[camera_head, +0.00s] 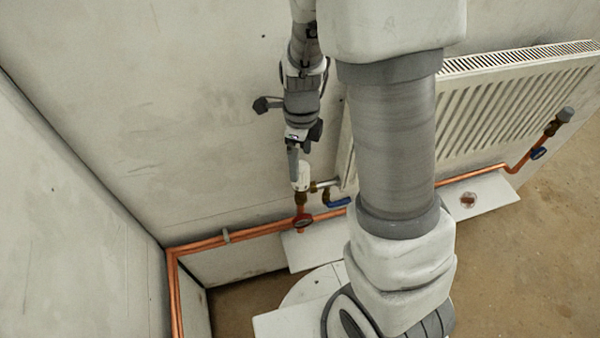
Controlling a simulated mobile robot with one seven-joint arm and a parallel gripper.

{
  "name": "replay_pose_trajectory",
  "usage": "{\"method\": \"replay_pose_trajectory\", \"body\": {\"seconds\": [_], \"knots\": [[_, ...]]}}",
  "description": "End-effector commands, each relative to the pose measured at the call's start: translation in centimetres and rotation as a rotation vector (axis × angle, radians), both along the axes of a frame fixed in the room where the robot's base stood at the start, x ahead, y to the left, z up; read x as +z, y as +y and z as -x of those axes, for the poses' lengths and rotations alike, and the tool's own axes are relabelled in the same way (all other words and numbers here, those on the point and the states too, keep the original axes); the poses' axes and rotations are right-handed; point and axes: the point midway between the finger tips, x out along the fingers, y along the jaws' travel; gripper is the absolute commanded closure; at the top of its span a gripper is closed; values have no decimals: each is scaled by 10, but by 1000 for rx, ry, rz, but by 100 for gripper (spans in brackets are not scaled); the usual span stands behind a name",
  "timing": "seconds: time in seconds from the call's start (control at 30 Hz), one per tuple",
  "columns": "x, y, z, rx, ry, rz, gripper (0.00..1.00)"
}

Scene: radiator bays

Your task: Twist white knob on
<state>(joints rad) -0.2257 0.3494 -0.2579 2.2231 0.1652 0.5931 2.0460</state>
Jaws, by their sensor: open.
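The white knob (303,178) is a small upright cylinder on the radiator valve, left of the radiator's near lower corner. It sits above a brass fitting and the copper pipe. My gripper (294,165) points down from above, with its dark fingers just over the knob and close to its upper left side. I cannot tell whether a finger touches the knob. The jaws are open, though only one finger shows clearly. The knob's top is partly hidden by the finger.
A white radiator (510,100) hangs right of the knob, partly behind my arm. Copper pipe (260,231) runs along the wall. A grey-capped valve (565,115) is far right. Wall left of my gripper is clear.

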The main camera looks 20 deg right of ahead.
Motion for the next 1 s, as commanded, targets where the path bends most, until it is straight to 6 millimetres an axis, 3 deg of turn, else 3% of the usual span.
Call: {"method": "replay_pose_trajectory", "body": {"seconds": [0.1, 0.3, 0.5, 0.77, 0.87, 1.0], "knots": [[-26, -1, 1, -1, 4, 1, 6], [-55, 0, 1, -1, 2, 0, 6], [-67, 0, 0, -1, -1, -1, 6], [-68, 0, 0, 0, -1, 0, 6], [-68, 0, 0, 0, -1, 0, 19], [-68, 0, 0, 0, -1, 0, 44]]}}
